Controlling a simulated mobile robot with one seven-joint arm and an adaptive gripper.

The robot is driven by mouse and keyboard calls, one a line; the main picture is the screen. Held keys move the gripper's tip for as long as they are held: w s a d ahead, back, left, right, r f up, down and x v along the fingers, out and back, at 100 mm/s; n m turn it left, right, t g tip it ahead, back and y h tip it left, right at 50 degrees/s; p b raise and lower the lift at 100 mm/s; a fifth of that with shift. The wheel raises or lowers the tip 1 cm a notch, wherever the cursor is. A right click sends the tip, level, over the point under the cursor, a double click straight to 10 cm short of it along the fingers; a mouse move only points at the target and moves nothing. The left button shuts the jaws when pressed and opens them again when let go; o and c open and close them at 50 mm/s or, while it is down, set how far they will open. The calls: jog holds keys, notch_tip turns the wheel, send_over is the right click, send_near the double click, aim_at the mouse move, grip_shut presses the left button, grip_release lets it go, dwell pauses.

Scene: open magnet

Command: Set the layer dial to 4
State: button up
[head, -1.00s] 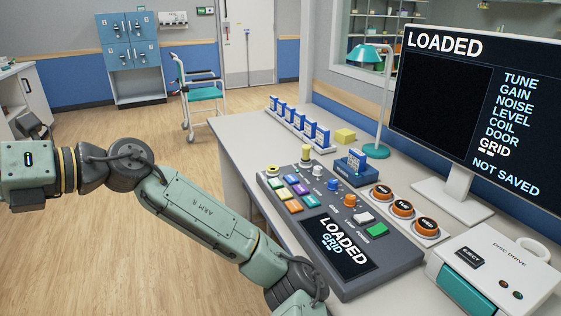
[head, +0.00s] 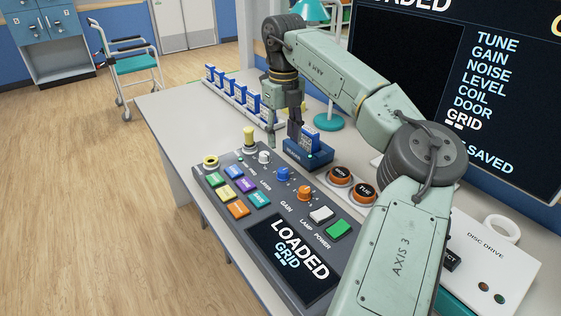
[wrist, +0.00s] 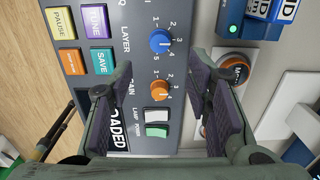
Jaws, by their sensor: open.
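The layer dial is a blue knob (head: 283,173) on the grey console (head: 220,192), beside the printed word LAYER. In the wrist view the blue knob (wrist: 160,42) is ringed by small numbers, and its setting is too small to read surely. My gripper (head: 284,138) points down above the far side of the console, near the blue holder. In the wrist view my gripper (wrist: 150,78) has its two dark-padded fingers spread apart with nothing between them. The blue knob shows ahead of the gap, and the fingers are apart from it.
An orange gain knob (head: 305,193) and a white knob (head: 264,157) flank the dial. A yellow-topped post (head: 249,137), coloured buttons (head: 238,209) and a console screen reading LOADED GRID (head: 293,258) are close by. A blue holder (head: 308,153) and round orange buttons (head: 340,174) stand behind.

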aim_at(283, 170)
notch_tip(283, 170, down, 11)
jog(key=shift+s+r+p, duration=0.1)
jog(key=shift+r+p, duration=0.05)
jog(key=shift+p, duration=0.95)
jog(key=shift+c, duration=0.2)
grip_shut()
